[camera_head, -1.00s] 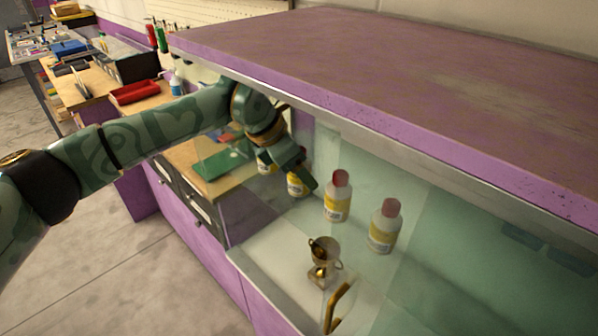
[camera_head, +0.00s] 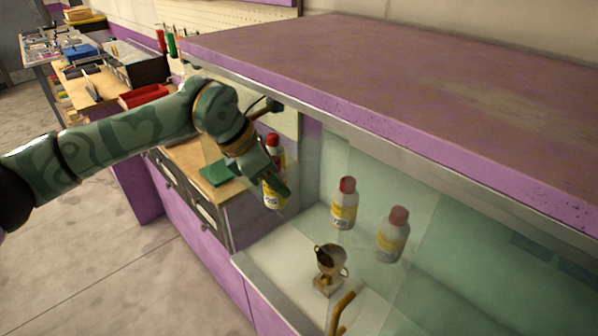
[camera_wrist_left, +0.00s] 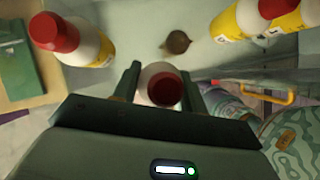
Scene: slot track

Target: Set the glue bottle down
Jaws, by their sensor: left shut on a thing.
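My left gripper (camera_head: 274,180) is shut on a white glue bottle (camera_head: 273,195) with a yellow label, at the left end of the display cabinet. In the left wrist view the held bottle (camera_wrist_left: 162,84) shows its red cap between the fingers. In the head view the gripper hides its top, and I cannot tell whether its base touches anything. A similar bottle (camera_head: 276,151) shows just behind the gripper. Two more bottles stand upright on the cabinet floor to the right, a nearer one (camera_head: 393,237) and a farther one (camera_head: 344,206). My right gripper is not in view.
A small trophy cup (camera_head: 329,265) stands on the pale cabinet floor (camera_head: 275,250), near a brass handle (camera_head: 341,313). The purple-edged cabinet top (camera_head: 400,85) overhangs this space. A workbench with a green board (camera_head: 215,174) lies to the left.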

